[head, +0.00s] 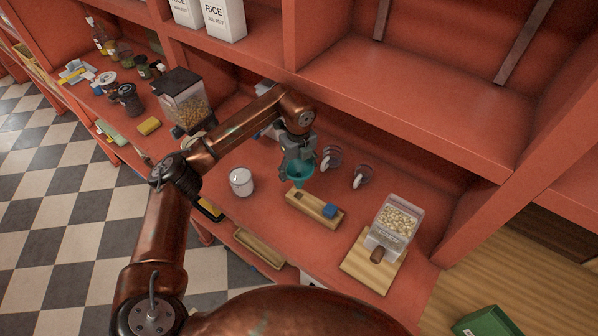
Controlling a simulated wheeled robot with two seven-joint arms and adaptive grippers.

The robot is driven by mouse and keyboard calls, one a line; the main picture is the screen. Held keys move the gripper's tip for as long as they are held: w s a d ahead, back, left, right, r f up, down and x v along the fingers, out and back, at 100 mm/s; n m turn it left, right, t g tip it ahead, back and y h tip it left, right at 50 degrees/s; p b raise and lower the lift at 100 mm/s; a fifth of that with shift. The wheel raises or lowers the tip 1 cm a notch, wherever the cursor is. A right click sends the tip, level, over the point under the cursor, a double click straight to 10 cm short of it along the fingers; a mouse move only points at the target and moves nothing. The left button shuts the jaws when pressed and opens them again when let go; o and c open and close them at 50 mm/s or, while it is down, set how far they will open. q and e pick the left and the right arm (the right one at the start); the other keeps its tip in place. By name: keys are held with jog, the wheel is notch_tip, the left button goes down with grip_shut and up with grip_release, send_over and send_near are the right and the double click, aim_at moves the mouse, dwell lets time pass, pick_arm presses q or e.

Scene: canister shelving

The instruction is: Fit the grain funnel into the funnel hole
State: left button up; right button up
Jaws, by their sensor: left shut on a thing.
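The grain funnel (297,172) is teal and see-through, with its wide mouth up and its narrow spout down. My left gripper (298,160) is shut on it from above, over the red counter. The spout tip is at the left end of a wooden block (314,208), which has a small blue piece (330,211) on its right half. I cannot make out the funnel hole, and cannot tell whether the spout is in the block or just above it. My right gripper is not in view.
A white lidded jar (241,181) stands left of the block. A grain dispenser (393,224) on a wooden board (365,267) stands right. Another dispenser (184,98) is farther left. A shelf (400,100) overhangs the back.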

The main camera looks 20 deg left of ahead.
aim_at(298, 187)
pick_arm(q)
jog(key=shift+f+b, duration=0.9)
jog(key=shift+f, duration=0.7)
jog(key=shift+f+b, duration=0.35)
jog(key=shift+f, duration=0.55)
jog(key=shift+f, duration=0.55)
jog(key=shift+f+m, duration=0.3)
jog(key=shift+f, duration=0.4)
dwell(0.8)
jog(key=shift+f, duration=0.25)
dwell(1.0)
jog(key=shift+f, duration=0.45)
dwell(0.8)
